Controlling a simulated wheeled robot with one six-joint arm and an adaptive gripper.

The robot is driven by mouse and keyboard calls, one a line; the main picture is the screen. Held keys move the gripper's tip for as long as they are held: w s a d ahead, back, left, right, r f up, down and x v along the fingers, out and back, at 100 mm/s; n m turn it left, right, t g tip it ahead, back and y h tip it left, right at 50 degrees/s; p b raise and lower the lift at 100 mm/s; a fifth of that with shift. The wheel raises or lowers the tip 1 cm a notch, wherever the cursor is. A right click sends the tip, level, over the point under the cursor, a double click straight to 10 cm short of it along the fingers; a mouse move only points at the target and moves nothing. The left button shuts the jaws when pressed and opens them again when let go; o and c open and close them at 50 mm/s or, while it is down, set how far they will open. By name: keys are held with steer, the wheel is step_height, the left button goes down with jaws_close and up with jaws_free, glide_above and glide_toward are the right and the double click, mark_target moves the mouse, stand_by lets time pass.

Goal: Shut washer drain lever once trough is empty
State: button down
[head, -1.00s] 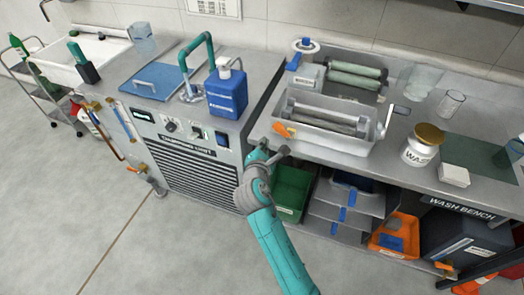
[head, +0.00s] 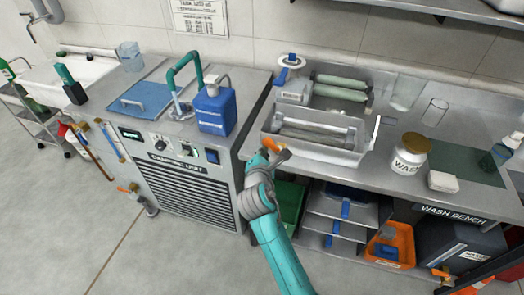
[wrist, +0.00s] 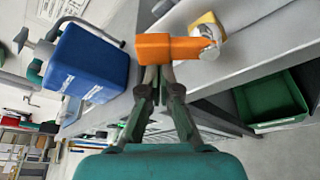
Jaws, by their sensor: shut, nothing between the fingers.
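The grey washer trough (head: 315,153) sits at the left end of the wash bench with a roller inside. I cannot tell from this angle whether liquid is in it. The orange drain lever (head: 271,145) is at the trough's front left corner. In the wrist view the lever (wrist: 168,47) lies crosswise, its right end at a metal fitting (wrist: 209,42). My gripper (head: 274,156) is at the lever, and its fingertips (wrist: 158,73) are shut, empty, just below the orange handle in the wrist picture. I cannot tell whether they touch it. My gripper partly hides the fitting in the head view.
A blue container (head: 215,109) stands on the cleaning unit (head: 190,165), left of my gripper; it is close in the wrist view (wrist: 88,62). A white jar (head: 410,154) stands right of the trough. A green bin (head: 290,200) sits below the bench.

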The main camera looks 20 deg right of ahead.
mark_target(269, 142)
steer(key=shift+d+r+m, duration=0.1)
steer(key=shift+r+m, duration=0.1)
steer(key=shift+m, duration=0.3)
steer(key=m, duration=0.1)
steer(key=r+m+t, duration=0.1)
steer(key=m, duration=0.1)
steer(key=s+d+r+m+t+y, duration=0.1)
steer(key=shift+d+m, duration=0.1)
steer(key=shift+m, duration=0.3)
steer(key=shift+s+d+r, duration=0.1)
steer(key=shift+d, duration=0.05)
stand_by(0.3)
